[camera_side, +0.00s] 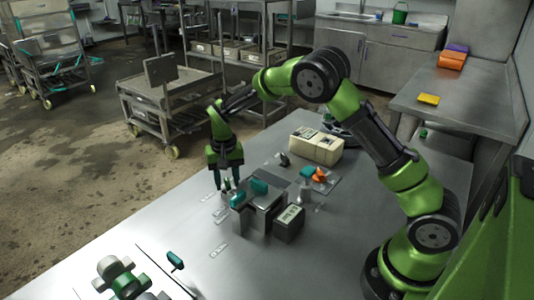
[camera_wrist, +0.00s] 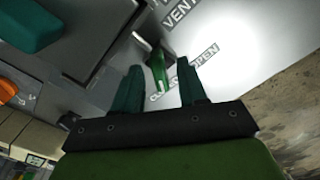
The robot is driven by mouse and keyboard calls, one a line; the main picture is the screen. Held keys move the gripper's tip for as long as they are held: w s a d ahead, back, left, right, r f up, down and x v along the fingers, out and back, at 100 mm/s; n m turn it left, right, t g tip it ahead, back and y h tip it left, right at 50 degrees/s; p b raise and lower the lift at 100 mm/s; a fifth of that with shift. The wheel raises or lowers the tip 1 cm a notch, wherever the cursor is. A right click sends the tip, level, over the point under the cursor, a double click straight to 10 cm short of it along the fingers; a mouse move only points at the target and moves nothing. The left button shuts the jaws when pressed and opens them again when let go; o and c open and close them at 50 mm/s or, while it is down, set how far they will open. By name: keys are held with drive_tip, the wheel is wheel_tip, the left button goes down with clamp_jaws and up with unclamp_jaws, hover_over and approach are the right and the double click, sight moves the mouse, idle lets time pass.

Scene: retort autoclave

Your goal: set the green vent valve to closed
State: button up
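The green vent valve handle (camera_wrist: 159,72) shows in the wrist view as a narrow lever, below the VENT label (camera_wrist: 182,14). Its near end lies by a partly hidden label that seems to read CLOSED (camera_wrist: 166,95); the OPEN label (camera_wrist: 203,54) is to its right. My gripper (camera_wrist: 160,68) is open, one teal finger on each side of the handle, with visible gaps. Whether the fingers are low enough to touch it is unclear. In the side view, my gripper (camera_side: 225,189) points down at the left end of the metal fixture, and the handle cannot be made out there.
A dark box (camera_side: 289,223), an orange knob (camera_side: 320,175) and a beige box (camera_side: 316,147) stand to the right. A teal lever (camera_side: 175,260) is at the front. The table (camera_side: 150,215) left of the fixture is largely bare.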

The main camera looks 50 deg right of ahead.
sight(227, 181)
drive_tip(key=shift+r, duration=0.1)
wheel_tip(227, 181, up, 17)
idle(0.6)
drive_tip(key=shift+f, duration=0.2)
drive_tip(key=s+a+r+n+t+y, duration=0.1)
drive_tip(key=s+r+t, duration=0.1)
drive_tip(key=s, duration=1.1)
drive_tip(key=s+a+r+n+t+y, duration=0.1)
drive_tip(key=s+t, duration=0.4)
drive_tip(key=s, duration=0.8)
drive_tip(key=shift+a+r+n, duration=0.4)
drive_tip(key=shift+r+n, duration=0.05)
drive_tip(key=shift+n, duration=0.15)
